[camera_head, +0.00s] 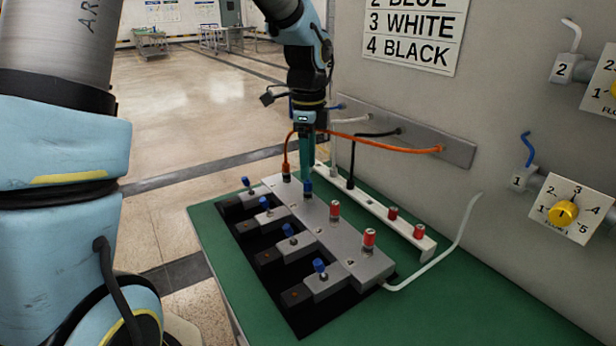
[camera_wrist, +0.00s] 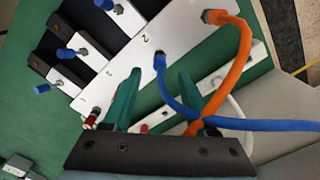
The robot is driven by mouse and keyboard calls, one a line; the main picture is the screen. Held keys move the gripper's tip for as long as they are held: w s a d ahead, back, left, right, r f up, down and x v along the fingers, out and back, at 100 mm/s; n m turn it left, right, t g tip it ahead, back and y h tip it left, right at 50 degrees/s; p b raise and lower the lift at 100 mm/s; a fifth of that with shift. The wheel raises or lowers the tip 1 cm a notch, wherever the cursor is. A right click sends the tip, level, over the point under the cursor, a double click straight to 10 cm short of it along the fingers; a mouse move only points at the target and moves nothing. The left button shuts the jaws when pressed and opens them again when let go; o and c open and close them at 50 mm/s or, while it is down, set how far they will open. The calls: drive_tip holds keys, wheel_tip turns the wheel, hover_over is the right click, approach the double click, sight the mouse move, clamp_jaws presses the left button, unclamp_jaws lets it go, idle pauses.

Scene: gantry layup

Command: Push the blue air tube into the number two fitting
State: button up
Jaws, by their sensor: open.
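The blue air tube (camera_wrist: 185,107) curves in from the right in the wrist view, and its end meets the number two fitting (camera_wrist: 159,60) on the grey manifold (camera_wrist: 125,68). How deep it sits cannot be told. In the head view, a short piece of blue tube (camera_head: 335,107) shows at the wall plate, and blue shows at the number two fitting (camera_head: 308,188). My gripper (camera_head: 306,173) points down just above that fitting and hides most of the tube. Its green fingers (camera_wrist: 157,98) are apart, with the tube passing between them in the wrist view.
An orange tube (camera_head: 380,144) runs from the wall plate (camera_head: 460,152) to the number one fitting. Red plugs (camera_head: 369,239) stand in the two nearer fittings. A white rail (camera_head: 375,208) with black and white tubes lies behind. The green bench (camera_head: 470,290) is clear at right.

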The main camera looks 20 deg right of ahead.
wheel_tip(320, 180, up, 7)
drive_tip(key=shift+f+b, duration=0.2)
drive_tip(key=shift+b, duration=0.15)
